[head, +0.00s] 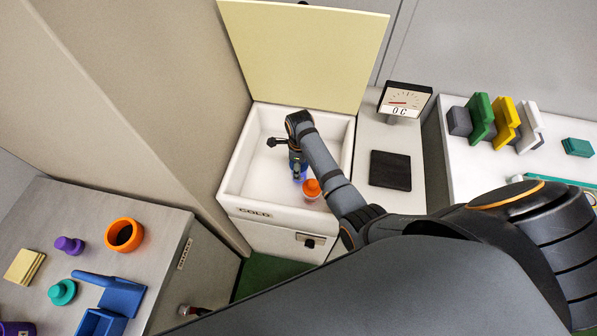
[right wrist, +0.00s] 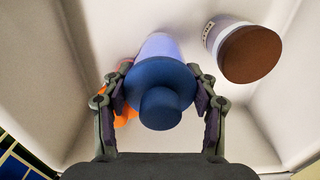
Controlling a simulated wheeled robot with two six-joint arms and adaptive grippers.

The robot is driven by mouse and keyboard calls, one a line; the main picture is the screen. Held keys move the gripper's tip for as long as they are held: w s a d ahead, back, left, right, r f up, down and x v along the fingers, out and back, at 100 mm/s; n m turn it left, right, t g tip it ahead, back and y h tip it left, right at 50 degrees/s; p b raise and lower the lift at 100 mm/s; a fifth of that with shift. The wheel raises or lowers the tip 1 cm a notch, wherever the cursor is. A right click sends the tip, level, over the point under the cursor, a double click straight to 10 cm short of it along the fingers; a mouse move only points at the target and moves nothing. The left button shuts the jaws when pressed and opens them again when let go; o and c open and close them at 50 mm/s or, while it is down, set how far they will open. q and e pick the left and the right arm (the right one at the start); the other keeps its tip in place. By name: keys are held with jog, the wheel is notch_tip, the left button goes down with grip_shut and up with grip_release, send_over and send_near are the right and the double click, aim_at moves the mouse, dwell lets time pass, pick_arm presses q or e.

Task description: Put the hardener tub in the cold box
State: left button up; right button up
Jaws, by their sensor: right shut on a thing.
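The cold box (head: 232,198) stands open, marked COLD on its front, with its pale yellow lid (head: 305,50) raised behind. My right gripper (head: 298,168) reaches down inside it, shut on a tub with a blue knobbed lid and lavender body (right wrist: 160,90). The held tub also shows in the head view (head: 299,176), partly hidden by the gripper. No label on it is readable, so I cannot confirm that it is the hardener tub. I cannot tell whether it touches the floor. My left gripper is not in view.
An orange-topped tub (head: 312,187) stands close beside the held one. A brown-lidded white tub (right wrist: 250,53) is right of it in the wrist view. A gauge (head: 404,100) and black pad (head: 390,170) are right of the box. The left table (head: 165,225) holds several parts.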

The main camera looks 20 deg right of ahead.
notch_tip(320, 180, down, 4)
jog(key=shift+s+r, duration=0.1)
jog(key=shift+f, duration=0.2)
jog(key=o, duration=1.3)
jog(key=shift+r, duration=0.25)
notch_tip(320, 180, up, 12)
jog(key=shift+f, duration=0.1)
